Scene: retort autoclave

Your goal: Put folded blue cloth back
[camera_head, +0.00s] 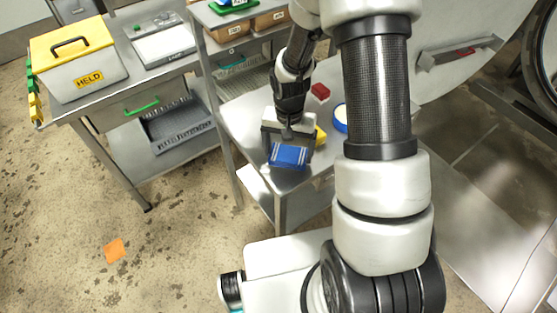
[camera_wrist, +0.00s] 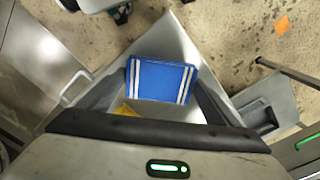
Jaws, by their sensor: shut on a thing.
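The folded blue cloth (camera_head: 288,156) has white stripes near its ends. My gripper (camera_head: 289,145) is shut on it, at the front part of a small steel table (camera_head: 262,105). In the wrist view the cloth (camera_wrist: 160,80) sits between the two dark fingers of my gripper (camera_wrist: 160,85), with its broad blue face showing. I cannot tell whether the cloth touches the table top or hangs just above it.
A yellow thing (camera_head: 320,136) lies close beside my gripper. A red block (camera_head: 320,92) and a round blue-rimmed item (camera_head: 341,117) are also on the table. A bench with a yellow-lidded box (camera_head: 80,75) stands left. An orange patch (camera_head: 115,250) lies on the floor.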

